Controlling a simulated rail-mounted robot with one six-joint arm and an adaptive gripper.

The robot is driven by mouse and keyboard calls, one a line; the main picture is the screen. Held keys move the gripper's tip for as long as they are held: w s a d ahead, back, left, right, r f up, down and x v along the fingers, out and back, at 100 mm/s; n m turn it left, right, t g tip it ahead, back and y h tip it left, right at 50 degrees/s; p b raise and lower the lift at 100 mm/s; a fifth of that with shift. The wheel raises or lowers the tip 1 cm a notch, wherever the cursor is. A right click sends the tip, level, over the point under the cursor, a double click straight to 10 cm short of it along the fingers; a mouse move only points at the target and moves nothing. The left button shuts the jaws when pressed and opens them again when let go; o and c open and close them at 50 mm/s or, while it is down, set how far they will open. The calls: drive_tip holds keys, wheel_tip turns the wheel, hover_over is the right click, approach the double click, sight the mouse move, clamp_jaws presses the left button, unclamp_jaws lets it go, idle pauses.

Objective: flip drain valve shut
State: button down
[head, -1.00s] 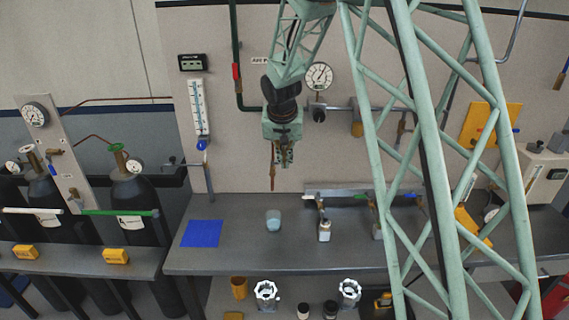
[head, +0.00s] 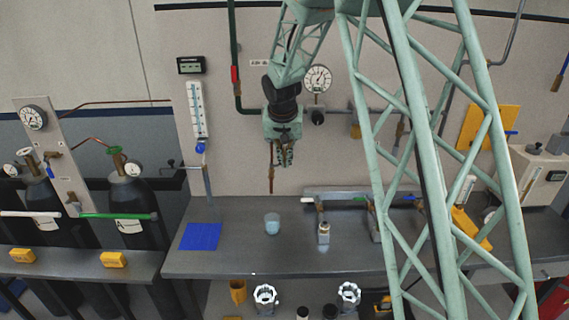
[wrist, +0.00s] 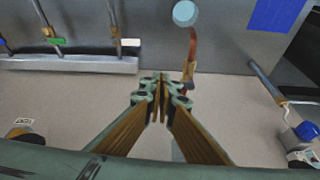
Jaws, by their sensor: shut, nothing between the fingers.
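A thin copper pipe (head: 271,172) hangs down beside my gripper in the head view, above a beaker (head: 272,224) of pale blue liquid on the bench. In the wrist view the copper pipe (wrist: 193,42) runs into a brass fitting (wrist: 188,72) just past my fingertips. This looks like the drain line; its valve lever is not clearly visible and may be hidden behind my gripper. My gripper (head: 285,160) is shut and empty, close to the pipe's right side. In the wrist view its fingers (wrist: 161,82) meet; contact with the fitting cannot be told.
A wall gauge (head: 317,79) and black knob (head: 318,117) are right of my wrist. A thermometer (head: 197,108) and blue-handled valve (head: 201,148) are left. A blue mat (head: 201,237) lies on the bench.

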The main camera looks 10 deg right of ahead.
drive_tip(key=shift+s, duration=0.15)
drive_tip(key=s+a+r+b, duration=0.1)
drive_tip(key=s+r+b, duration=0.1)
drive_tip(key=s+r, duration=0.5)
drive_tip(key=shift+s+a+r+b, duration=0.15)
drive_tip(key=shift+a+r+b, duration=0.2)
drive_tip(key=shift+r, duration=0.8)
idle(0.6)
